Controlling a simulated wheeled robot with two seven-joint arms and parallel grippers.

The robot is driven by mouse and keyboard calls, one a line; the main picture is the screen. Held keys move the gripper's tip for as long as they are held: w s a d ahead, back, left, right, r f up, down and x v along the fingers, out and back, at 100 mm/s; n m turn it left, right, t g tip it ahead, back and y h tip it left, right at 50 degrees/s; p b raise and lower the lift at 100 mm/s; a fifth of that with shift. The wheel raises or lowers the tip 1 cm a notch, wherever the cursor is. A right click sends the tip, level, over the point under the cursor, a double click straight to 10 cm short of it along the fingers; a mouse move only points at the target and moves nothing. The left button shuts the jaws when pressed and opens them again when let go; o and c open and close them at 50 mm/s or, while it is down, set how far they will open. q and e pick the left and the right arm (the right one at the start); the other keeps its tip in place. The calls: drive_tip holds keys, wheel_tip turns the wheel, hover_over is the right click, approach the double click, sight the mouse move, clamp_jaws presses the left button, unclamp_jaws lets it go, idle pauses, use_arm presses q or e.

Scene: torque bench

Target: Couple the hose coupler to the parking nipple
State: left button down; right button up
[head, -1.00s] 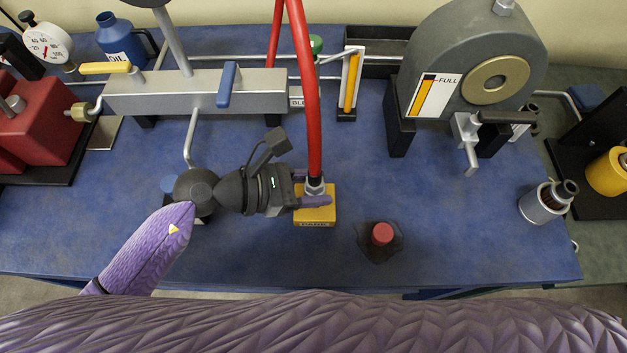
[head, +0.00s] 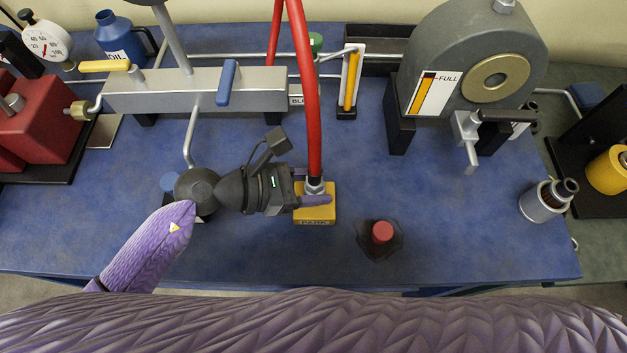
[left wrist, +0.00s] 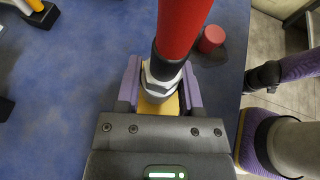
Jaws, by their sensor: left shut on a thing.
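The hose coupler (head: 314,187) is a silver metal collar at the lower end of a thick red hose (head: 309,110). It stands over a yellow block (head: 316,217) labelled "PARK". My left gripper (head: 314,199) is shut on the coupler, with a purple finger on each side; in the left wrist view the coupler (left wrist: 160,82) sits between the fingers. The parking nipple is hidden under the coupler and gripper, so I cannot tell whether the two are joined. My right gripper is not in view.
A red cap (head: 382,232) sits on a dark patch to the right. A silver manifold (head: 190,92) with a blue lever stands behind. A large grey housing (head: 470,60) and a silver canister (head: 546,202) are at the right. The bench middle is clear.

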use_arm(q)
drive_tip(key=shift+r, duration=0.1)
drive_tip(key=shift+c, duration=0.7)
unclamp_jaws()
drive_tip(key=v, duration=1)
